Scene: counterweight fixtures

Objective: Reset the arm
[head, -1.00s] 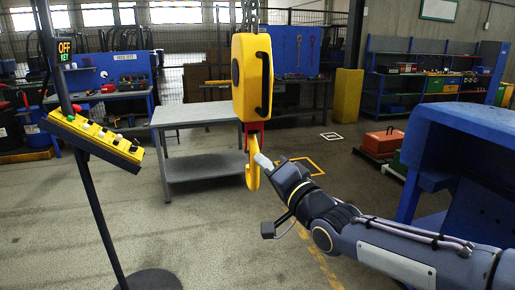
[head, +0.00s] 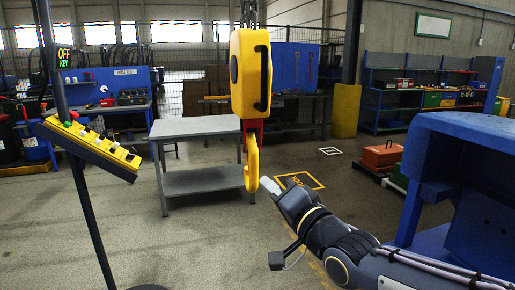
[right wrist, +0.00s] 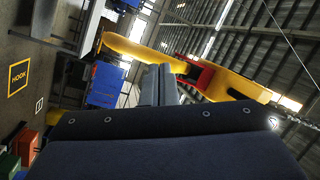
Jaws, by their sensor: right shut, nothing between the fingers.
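A yellow hoist block (head: 250,72) hangs from a chain in the middle of the head view. Below it, on a red piece, hangs a yellow hook (head: 252,168). My right gripper (head: 269,186) is just to the right of the hook's lower curve, its grey fingers shut and empty. I cannot tell whether it touches the hook. In the right wrist view the closed fingers (right wrist: 158,86) stand in front of the yellow hook (right wrist: 135,50), which shows behind them. My left gripper is not in view.
A yellow button panel (head: 92,147) with an "OFF KEY" sign (head: 64,58) stands on a post at left. A grey table (head: 195,127) is behind the hook. A large blue structure (head: 440,150) is close at right. A yellow floor square (head: 300,182) marks open floor.

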